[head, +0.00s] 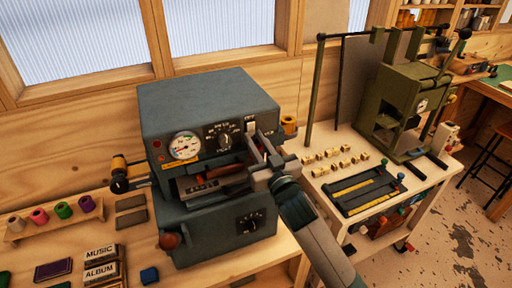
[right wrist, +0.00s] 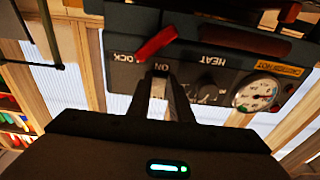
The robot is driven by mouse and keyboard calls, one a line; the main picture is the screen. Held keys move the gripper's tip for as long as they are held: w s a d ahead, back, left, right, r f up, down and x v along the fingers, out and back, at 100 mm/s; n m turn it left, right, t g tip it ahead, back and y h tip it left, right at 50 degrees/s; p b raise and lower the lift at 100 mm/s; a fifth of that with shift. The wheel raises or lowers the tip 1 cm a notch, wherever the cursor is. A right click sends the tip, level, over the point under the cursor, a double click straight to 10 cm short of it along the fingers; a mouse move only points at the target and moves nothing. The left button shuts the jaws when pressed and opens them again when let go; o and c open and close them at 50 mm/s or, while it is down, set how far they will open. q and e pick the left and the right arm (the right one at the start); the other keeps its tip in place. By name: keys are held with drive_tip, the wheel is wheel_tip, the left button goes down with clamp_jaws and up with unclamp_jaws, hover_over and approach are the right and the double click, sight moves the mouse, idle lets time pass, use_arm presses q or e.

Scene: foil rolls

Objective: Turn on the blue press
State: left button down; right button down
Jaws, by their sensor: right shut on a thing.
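The blue-grey press (head: 205,97) stands on the wooden bench, with a round gauge and a dial on its front panel. A small pale switch (head: 251,125) sits at the panel's right end. In the right wrist view it shows as a pale switch (right wrist: 158,88) by the label ON, seen upside down. My right gripper (head: 259,142) reaches the panel's right end, its narrow fingers (right wrist: 166,82) shut at this switch. The fingers hide part of it, and I cannot tell its position. A red lever (right wrist: 155,43) lies close to the fingertips. My left gripper is not in view.
Thread spools on a rack (head: 55,217) and stamp blocks (head: 100,252) lie left of the press. A green press (head: 405,100) and several small brass blocks (head: 335,157) stand on the right table. A side knob (head: 170,240) sticks out at the press's lower left.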

idle(0.3)
drive_tip(key=c, duration=1.6)
unclamp_jaws()
drive_tip(key=shift+s+d+f, duration=0.15)
drive_tip(key=shift+s+d, duration=0.05)
drive_tip(key=shift+s, duration=0.25)
drive_tip(key=shift+b+v, duration=3.1)
drive_tip(key=shift+v, duration=5.1)
